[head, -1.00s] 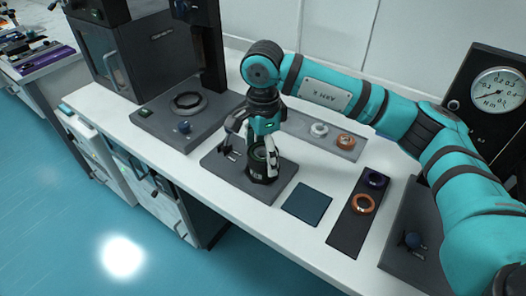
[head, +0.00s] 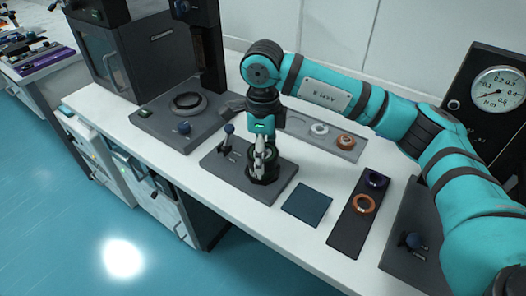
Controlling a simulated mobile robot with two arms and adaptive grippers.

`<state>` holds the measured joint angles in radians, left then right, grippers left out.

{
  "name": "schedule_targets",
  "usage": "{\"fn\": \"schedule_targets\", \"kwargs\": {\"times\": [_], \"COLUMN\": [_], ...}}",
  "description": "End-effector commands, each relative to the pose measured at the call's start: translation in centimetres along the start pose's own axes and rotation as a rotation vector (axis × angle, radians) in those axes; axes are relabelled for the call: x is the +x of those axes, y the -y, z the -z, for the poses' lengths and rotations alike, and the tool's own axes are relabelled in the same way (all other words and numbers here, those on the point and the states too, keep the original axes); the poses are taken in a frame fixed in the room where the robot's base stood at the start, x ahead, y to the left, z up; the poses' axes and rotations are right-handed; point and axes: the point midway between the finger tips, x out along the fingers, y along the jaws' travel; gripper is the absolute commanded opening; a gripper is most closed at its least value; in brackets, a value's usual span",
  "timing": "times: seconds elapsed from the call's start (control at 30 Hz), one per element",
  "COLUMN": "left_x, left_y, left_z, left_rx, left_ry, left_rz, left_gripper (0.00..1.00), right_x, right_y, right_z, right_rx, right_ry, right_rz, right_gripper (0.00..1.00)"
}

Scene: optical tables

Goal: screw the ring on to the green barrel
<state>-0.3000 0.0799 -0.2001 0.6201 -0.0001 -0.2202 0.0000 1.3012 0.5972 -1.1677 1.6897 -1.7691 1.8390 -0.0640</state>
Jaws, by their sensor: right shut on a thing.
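The green barrel (head: 265,176) stands upright in a dark fixture on the grey base plate (head: 222,172), and only a dark body with green at its top shows. My right gripper (head: 263,160) points straight down over the barrel's top. Its pale fingers are shut on the ring at the barrel's mouth. The fingers largely hide the ring, so I cannot tell its seating or thread engagement. My left gripper is not in view.
A blue-knobbed lever (head: 228,138) stands on the plate left of the barrel.

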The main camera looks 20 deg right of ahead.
Motion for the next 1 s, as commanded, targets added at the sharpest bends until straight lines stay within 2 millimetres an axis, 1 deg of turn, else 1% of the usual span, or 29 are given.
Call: {"fn": "schedule_targets", "kwargs": {"times": [0.1,0.53,0.6,0.7,0.9,0.93,1.0], "left_x": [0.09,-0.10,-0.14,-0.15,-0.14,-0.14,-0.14], "left_y": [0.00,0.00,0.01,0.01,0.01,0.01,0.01], "left_z": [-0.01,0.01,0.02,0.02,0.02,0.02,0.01], "left_rx": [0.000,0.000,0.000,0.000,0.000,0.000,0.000], "left_ry": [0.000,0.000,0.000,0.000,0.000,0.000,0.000], "left_rz": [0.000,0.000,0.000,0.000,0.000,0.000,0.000], "left_gripper": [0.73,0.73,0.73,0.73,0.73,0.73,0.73], "right_x": [0.05,0.06,0.07,0.08,0.09,0.08,0.09], "right_y": [0.04,0.08,0.09,0.10,0.12,0.12,0.11], "right_z": [-0.02,0.00,0.01,0.01,0.03,0.03,0.03], "right_rx": [0.184,0.838,0.906,0.950,0.955,0.954,0.954], "right_ry": [0.001,0.001,0.001,0.001,0.001,0.001,0.001], "right_rz": [0.001,0.002,0.002,0.002,0.003,0.003,0.002], "right_gripper": [0.23,0.23,0.23,0.23,0.23,0.70,0.80]}}
